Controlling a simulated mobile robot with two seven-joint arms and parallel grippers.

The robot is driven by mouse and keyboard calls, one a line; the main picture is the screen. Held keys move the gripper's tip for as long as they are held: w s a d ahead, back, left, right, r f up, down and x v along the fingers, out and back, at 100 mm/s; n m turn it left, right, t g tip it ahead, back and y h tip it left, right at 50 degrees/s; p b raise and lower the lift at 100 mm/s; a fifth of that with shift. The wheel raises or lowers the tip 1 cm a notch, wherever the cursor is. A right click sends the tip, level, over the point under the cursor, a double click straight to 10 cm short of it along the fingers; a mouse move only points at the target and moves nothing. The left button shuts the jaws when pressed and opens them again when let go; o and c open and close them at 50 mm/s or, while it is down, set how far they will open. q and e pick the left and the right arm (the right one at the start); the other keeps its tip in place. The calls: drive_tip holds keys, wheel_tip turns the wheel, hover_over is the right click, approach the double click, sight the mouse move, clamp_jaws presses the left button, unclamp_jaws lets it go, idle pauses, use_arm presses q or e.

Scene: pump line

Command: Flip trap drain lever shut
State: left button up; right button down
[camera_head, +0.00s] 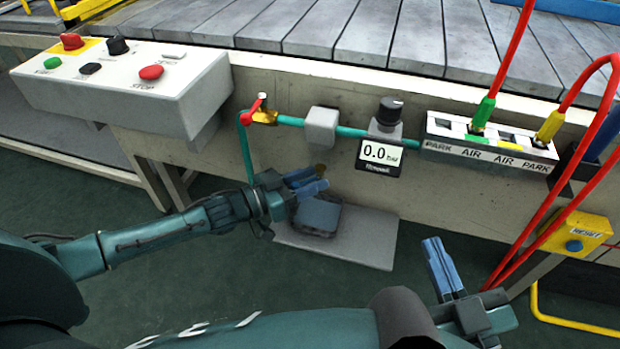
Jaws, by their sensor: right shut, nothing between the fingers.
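A red lever (252,112) sits on a brass valve (266,117) at the left end of the teal air pipe. It stands steeply across the pipe. A small brass fitting (320,170) shows just behind my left gripper's fingertips, below the grey block. I cannot tell whether it carries the trap drain lever, since the fingers cover part of it. My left gripper (308,181) is in front of and below the pipe, its blue fingers pointing right; their gap is unclear. My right gripper (437,262) is shut and empty, low at the right, away from the pipe.
A control box (125,85) with a stop button is at left. A grey block (321,127) and a gauge (380,155) reading 0.0 sit on the pipe. An air manifold (487,145) with red hoses is at right. A dark container (320,214) stands on a grey plate (370,238).

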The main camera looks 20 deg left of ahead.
use_arm(q)
drive_tip(key=p+v, duration=0.3)
drive_tip(key=v, duration=1)
use_arm(e)
drive_tip(key=shift+w+d+g+h, duration=0.1)
drive_tip(key=shift+d+g+h, duration=0.3)
drive_tip(key=shift+d+h, duration=0.15)
drive_tip(key=shift+s+a+r, duration=0.1)
drive_tip(key=shift+s+a, duration=0.1)
